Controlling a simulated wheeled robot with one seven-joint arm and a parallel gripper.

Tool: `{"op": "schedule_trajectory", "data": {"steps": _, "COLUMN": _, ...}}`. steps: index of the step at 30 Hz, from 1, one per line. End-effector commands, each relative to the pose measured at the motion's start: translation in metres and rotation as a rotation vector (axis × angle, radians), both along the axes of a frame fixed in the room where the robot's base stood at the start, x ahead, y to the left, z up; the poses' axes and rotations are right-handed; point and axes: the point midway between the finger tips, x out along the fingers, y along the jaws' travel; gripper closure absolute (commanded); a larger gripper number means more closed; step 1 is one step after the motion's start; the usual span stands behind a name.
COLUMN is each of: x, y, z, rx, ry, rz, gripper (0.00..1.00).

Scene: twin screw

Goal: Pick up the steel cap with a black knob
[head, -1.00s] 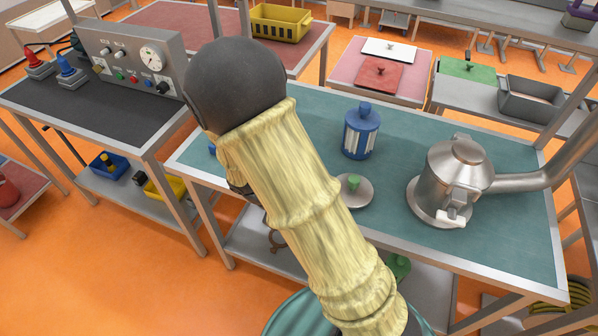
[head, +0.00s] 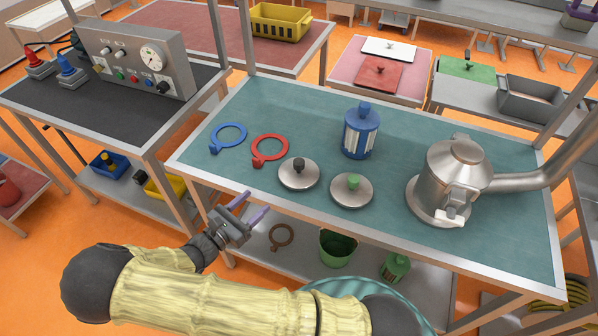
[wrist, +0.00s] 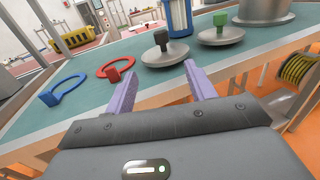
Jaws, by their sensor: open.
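The steel cap with a black knob (head: 299,173) lies on the teal table top, near its front edge, knob up. It also shows in the wrist view (wrist: 165,52), ahead of my fingers and between their lines. My gripper (head: 250,206) is open and empty, just off the front edge of the table, below and to the left of the cap. Its two purple fingers also show in the wrist view (wrist: 160,88), apart from the cap. A similar steel cap with a green knob (head: 351,190) lies just right of the black-knobbed one.
A red ring (head: 269,149) and a blue ring (head: 229,136) lie left of the caps. A blue canister (head: 361,132) stands behind them. A steel vessel with a pipe (head: 452,180) stands at right. The table's front edge (head: 330,228) runs beside my gripper; a lower shelf holds a green bucket (head: 338,247).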

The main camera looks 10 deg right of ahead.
Motion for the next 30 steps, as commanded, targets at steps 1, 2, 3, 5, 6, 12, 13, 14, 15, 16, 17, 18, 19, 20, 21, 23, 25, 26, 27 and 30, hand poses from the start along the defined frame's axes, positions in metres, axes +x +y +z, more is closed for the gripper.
{"op": "schedule_trajectory", "data": {"steps": 1, "x": 0.0, "y": 0.0, "z": 0.0, "rx": 0.001, "ry": 0.001, "rz": -0.001, "gripper": 0.45}}
{"op": "schedule_trajectory", "data": {"steps": 2, "x": 0.0, "y": -0.001, "z": 0.0, "rx": 0.001, "ry": 0.001, "rz": -0.002, "gripper": 0.45}}
{"op": "schedule_trajectory", "data": {"steps": 3, "x": 0.001, "y": -0.003, "z": 0.001, "rx": 0.0, "ry": 0.0, "rz": -0.002, "gripper": 0.45}}
{"op": "schedule_trajectory", "data": {"steps": 5, "x": 0.004, "y": -0.007, "z": 0.001, "rx": -0.001, "ry": 0.001, "rz": -0.004, "gripper": 0.45}}
{"op": "schedule_trajectory", "data": {"steps": 6, "x": 0.007, "y": -0.011, "z": 0.002, "rx": -0.001, "ry": 0.001, "rz": -0.006, "gripper": 0.45}}
{"op": "schedule_trajectory", "data": {"steps": 12, "x": 0.026, "y": -0.039, "z": 0.003, "rx": -0.002, "ry": 0.001, "rz": -0.007, "gripper": 0.45}}
{"op": "schedule_trajectory", "data": {"steps": 13, "x": 0.029, "y": -0.044, "z": 0.003, "rx": -0.001, "ry": 0.002, "rz": -0.007, "gripper": 0.45}}
{"op": "schedule_trajectory", "data": {"steps": 14, "x": 0.033, "y": -0.048, "z": 0.003, "rx": -0.001, "ry": 0.003, "rz": -0.006, "gripper": 0.45}}
{"op": "schedule_trajectory", "data": {"steps": 15, "x": 0.037, "y": -0.054, "z": 0.003, "rx": -0.001, "ry": 0.001, "rz": -0.006, "gripper": 0.45}}
{"op": "schedule_trajectory", "data": {"steps": 16, "x": 0.04, "y": -0.058, "z": 0.003, "rx": -0.001, "ry": 0.001, "rz": -0.007, "gripper": 0.45}}
{"op": "schedule_trajectory", "data": {"steps": 17, "x": 0.043, "y": -0.063, "z": 0.003, "rx": 0.0, "ry": 0.002, "rz": -0.007, "gripper": 0.45}}
{"op": "schedule_trajectory", "data": {"steps": 18, "x": 0.047, "y": -0.068, "z": 0.003, "rx": 0.0, "ry": 0.001, "rz": -0.006, "gripper": 0.45}}
{"op": "schedule_trajectory", "data": {"steps": 19, "x": 0.05, "y": -0.072, "z": 0.003, "rx": 0.0, "ry": 0.001, "rz": -0.006, "gripper": 0.45}}
{"op": "schedule_trajectory", "data": {"steps": 20, "x": 0.054, "y": -0.076, "z": 0.003, "rx": 0.0, "ry": 0.001, "rz": -0.006, "gripper": 0.45}}
{"op": "schedule_trajectory", "data": {"steps": 21, "x": 0.057, "y": -0.082, "z": 0.003, "rx": 0.0, "ry": 0.003, "rz": -0.006, "gripper": 0.45}}
{"op": "schedule_trajectory", "data": {"steps": 23, "x": 0.063, "y": -0.09, "z": 0.003, "rx": 0.001, "ry": 0.001, "rz": -0.006, "gripper": 0.45}}
{"op": "schedule_trajectory", "data": {"steps": 25, "x": 0.068, "y": -0.096, "z": 0.002, "rx": 0.001, "ry": 0.001, "rz": -0.005, "gripper": 0.45}}
{"op": "schedule_trajectory", "data": {"steps": 26, "x": 0.069, "y": -0.098, "z": 0.002, "rx": 0.001, "ry": 0.002, "rz": -0.005, "gripper": 0.45}}
{"op": "schedule_trajectory", "data": {"steps": 27, "x": 0.071, "y": -0.099, "z": 0.001, "rx": 0.002, "ry": 0.003, "rz": -0.004, "gripper": 0.45}}
{"op": "schedule_trajectory", "data": {"steps": 30, "x": 0.072, "y": -0.1, "z": 0.0, "rx": 0.003, "ry": 0.002, "rz": -0.003, "gripper": 0.45}}
